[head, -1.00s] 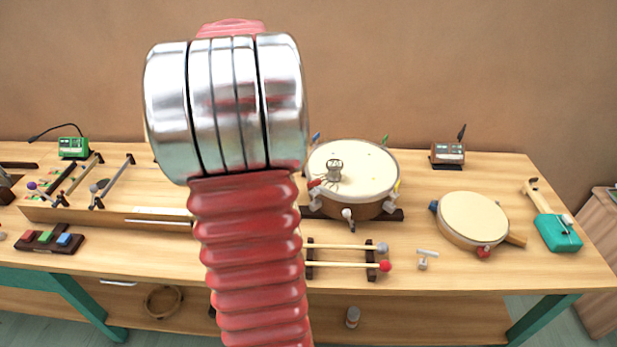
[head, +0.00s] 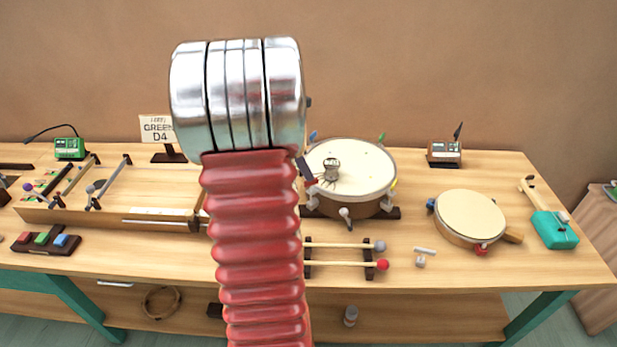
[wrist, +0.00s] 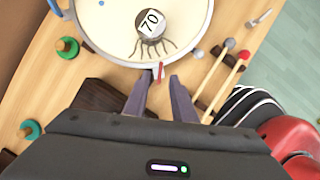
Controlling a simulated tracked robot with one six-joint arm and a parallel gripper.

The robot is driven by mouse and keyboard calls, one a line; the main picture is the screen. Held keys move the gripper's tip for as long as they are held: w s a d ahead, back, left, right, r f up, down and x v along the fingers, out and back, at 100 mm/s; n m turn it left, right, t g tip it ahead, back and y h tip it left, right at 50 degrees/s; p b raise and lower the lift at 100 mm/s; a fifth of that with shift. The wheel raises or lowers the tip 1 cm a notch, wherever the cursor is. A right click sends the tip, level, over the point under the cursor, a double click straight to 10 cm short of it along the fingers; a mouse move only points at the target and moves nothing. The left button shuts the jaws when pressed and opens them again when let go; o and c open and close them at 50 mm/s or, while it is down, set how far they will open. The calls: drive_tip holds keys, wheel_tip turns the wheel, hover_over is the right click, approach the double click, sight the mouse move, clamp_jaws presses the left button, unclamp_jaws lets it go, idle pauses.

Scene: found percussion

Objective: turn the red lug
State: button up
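The round drum (head: 358,160) with a pale head stands on the table, right of my arm in the head view. A small red lug (wrist: 160,70) sits at the drum's rim in the wrist view. My gripper (wrist: 161,80) is open, with one dark finger on each side of the lug's near end. I cannot tell whether either finger touches it. In the head view my arm hides most of the gripper, and a dark finger shows beside the drum's left rim. A round gauge marked 70 (wrist: 151,22) rests on the drum head.
Two mallets (head: 340,264) lie on a rack in front of the drum. A smaller hand drum (head: 470,214) and a small T-shaped key (head: 422,256) lie to the right. A card reading GREEN D4 (head: 158,129) stands at the back left. Green knobs (wrist: 67,47) show in the wrist view.

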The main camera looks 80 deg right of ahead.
sight(311, 183)
drive_tip(key=shift+x, duration=2)
drive_tip(key=shift+c, duration=0.2)
